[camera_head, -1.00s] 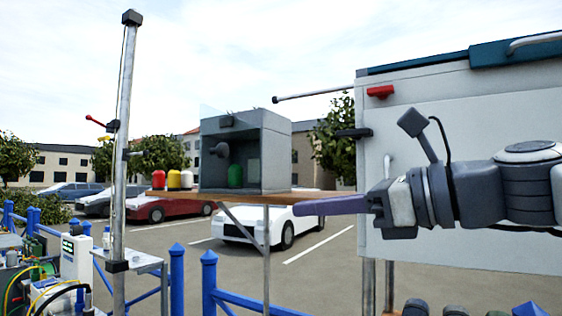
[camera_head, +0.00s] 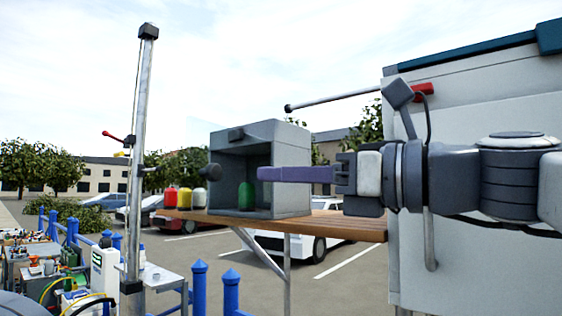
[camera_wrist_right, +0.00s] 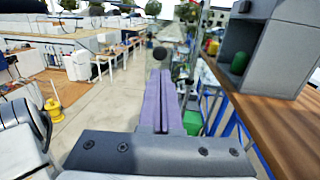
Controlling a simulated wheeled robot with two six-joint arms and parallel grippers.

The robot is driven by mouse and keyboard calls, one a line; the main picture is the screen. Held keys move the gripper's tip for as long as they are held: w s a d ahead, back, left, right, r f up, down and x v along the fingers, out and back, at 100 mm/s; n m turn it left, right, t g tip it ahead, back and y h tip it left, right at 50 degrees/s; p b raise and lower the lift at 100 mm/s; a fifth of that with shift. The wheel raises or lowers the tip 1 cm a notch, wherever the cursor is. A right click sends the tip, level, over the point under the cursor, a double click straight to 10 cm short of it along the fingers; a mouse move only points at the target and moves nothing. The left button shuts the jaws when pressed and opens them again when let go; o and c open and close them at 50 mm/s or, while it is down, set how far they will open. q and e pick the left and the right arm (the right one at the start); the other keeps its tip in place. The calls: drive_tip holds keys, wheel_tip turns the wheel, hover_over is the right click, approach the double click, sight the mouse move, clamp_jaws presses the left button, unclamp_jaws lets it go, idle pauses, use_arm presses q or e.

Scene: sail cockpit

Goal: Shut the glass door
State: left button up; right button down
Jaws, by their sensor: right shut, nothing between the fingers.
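The grey box (camera_head: 290,180) stands on the wooden shelf, its dark front open to view, with a green canister (camera_head: 246,196) inside. Its glass door is nearly invisible; its round dark knob (camera_head: 213,171) shows at the box's left edge, so the door seems to stand open. My right gripper (camera_head: 259,174), with long purple fingers, is shut and empty. In the head view its tips overlap the box's opening. In the right wrist view the knob (camera_wrist_right: 159,53) is beyond the fingertips (camera_wrist_right: 160,72), with the box (camera_wrist_right: 265,45) to the right. My left gripper is not in view.
The wooden shelf (camera_head: 345,225) extends under the box, with red, yellow and white canisters (camera_head: 184,198) left of it. A metal pole (camera_head: 137,150) stands at left. A large white cabinet (camera_head: 470,260) is behind my right arm.

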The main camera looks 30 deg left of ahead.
sight(218, 174)
drive_tip(key=a+p, duration=0.1)
drive_tip(key=a, duration=0.1)
drive_tip(key=a+p, duration=0.1)
drive_tip(key=a, duration=0.2)
drive_tip(key=a+p, duration=0.1)
drive_tip(key=a, duration=0.1)
drive_tip(key=shift+s+a+r, duration=0.25)
drive_tip(key=shift+a, duration=0.1)
drive_tip(key=shift+w, duration=0.1)
